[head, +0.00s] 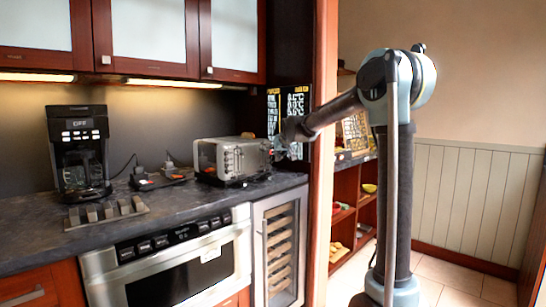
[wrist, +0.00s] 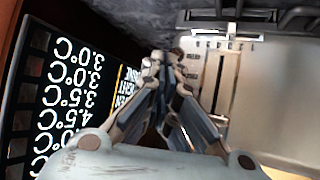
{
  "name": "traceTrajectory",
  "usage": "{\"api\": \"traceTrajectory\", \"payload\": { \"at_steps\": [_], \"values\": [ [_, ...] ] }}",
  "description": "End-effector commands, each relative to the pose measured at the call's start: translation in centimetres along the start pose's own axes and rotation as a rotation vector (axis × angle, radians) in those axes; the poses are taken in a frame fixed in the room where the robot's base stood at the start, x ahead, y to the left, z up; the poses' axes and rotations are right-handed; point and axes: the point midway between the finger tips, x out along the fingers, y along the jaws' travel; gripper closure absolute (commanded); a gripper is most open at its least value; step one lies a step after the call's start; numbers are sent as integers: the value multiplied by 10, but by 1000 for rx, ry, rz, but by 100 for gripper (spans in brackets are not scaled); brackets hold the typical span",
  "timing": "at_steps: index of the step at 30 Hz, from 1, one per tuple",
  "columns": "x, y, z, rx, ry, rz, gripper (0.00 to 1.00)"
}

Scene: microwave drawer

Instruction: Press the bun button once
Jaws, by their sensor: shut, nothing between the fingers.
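A silver toaster (head: 218,158) stands on the dark counter, with small controls on its face nearest my arm. Its metal panel (wrist: 225,80) fills the upper right of the wrist view, with a dark vertical slot and tiny markings. I cannot tell which control is the bun button; its label is too small to read. My gripper (head: 279,150) is just right of the toaster in the head view. In the wrist view my gripper (wrist: 164,56) is shut and empty, its tips by the panel's left edge. I cannot tell whether the tips touch the panel.
A black board with white temperature figures (wrist: 65,90) is close on the left of the wrist view. A coffee maker (head: 80,150) and a row of grey pieces (head: 106,211) stand on the counter (head: 185,208). A wooden upright (head: 322,150) is beside my forearm.

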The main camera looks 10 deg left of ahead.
Motion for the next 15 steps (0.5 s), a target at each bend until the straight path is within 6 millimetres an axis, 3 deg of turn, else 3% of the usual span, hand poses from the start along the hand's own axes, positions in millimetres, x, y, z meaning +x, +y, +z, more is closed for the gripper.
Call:
{"api": "traceTrajectory", "payload": {
  "at_steps": [15],
  "values": [
    [-14, 11, 10, 0, 0, 2, 100]
  ]
}}
